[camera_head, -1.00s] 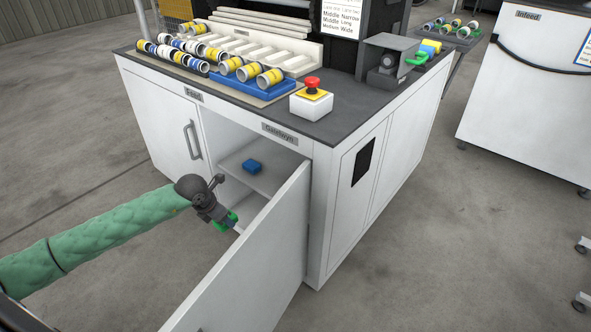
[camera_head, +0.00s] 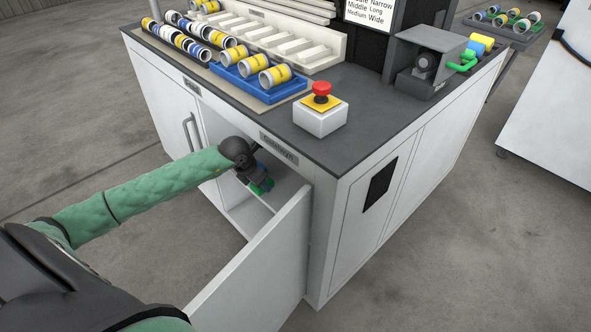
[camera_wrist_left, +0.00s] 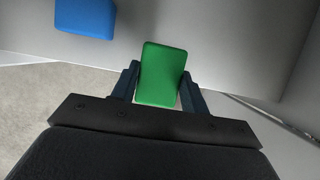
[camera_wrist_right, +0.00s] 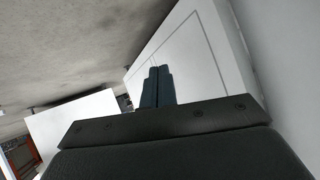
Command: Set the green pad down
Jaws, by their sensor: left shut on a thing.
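My left gripper (camera_head: 258,184) is shut on the green pad (camera_wrist_left: 162,74) and holds it inside the open cabinet bay. I cannot tell whether the green pad touches the shelf. My right gripper (camera_wrist_right: 158,72) is shut with nothing between its fingers, seen only in the right wrist view.
The white cabinet door (camera_head: 255,262) stands open to the right of my left arm. The countertop (camera_head: 350,105) above the bay carries a red stop button (camera_head: 321,92) and a blue tray (camera_head: 258,88) of yellow-banded rolls. Open floor lies to the left.

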